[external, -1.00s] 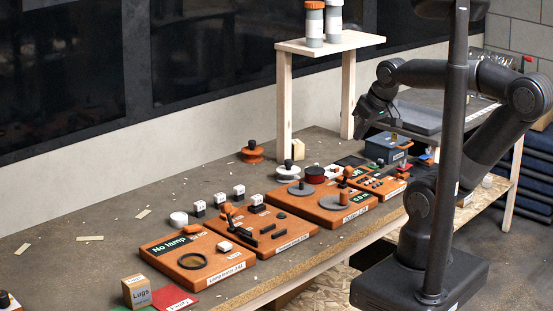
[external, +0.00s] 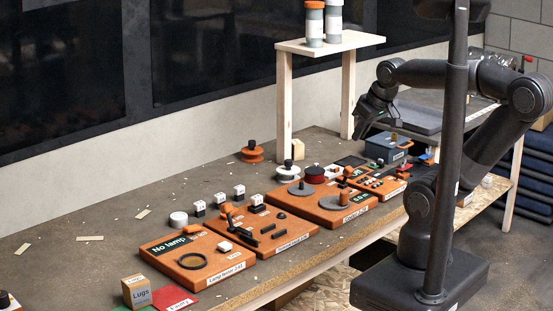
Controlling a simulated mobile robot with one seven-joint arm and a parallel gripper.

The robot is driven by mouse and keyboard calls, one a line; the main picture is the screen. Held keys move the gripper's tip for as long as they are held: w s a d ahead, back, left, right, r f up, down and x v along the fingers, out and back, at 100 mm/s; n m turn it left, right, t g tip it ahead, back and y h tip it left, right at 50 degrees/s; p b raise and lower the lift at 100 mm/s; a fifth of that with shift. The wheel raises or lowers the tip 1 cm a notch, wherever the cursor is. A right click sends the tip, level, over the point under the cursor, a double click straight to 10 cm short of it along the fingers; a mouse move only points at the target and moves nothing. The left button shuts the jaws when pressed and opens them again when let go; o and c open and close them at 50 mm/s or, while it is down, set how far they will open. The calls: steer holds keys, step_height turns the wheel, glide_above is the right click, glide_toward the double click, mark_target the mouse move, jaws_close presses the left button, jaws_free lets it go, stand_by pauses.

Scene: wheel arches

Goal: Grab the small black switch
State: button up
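Several small black parts are in view, and I cannot tell for sure which is the small black switch. Dark bar-shaped pieces (external: 268,228) lie on an orange board (external: 294,247) in the middle of the bench. Small blocks with white tops and dark lower parts (external: 219,199) stand behind the boards. Tiny dark parts (external: 371,182) sit on the far right orange board (external: 388,192). My gripper (external: 377,130) is above the bench's right part, near the blue-grey box, its fingers apart and nothing visible between them. It is clear of the boards.
Orange knobs and grey discs (external: 301,189) stick up from the boards. The bench (external: 95,215) is mostly clear at left.

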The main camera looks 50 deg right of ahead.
steer(key=o, duration=0.7)
steer(key=shift+o, duration=0.2)
steer(key=w+d+r+m+g, duration=0.2)
steer(key=w+d+m, duration=0.3)
steer(key=w+d, duration=0.4)
steer(key=m+g, duration=0.4)
steer(key=m, duration=0.9)
glide_above(380, 163)
step_height(380, 163, down, 17)
steer(key=shift+d+f, duration=0.5)
steer(key=shift+d, duration=0.05)
steer(key=shift+w+a+f, duration=0.1)
steer(key=shift+f, duration=2.45)
steer(key=shift+w+a+f, duration=0.1)
steer(key=shift+f, duration=2.45)
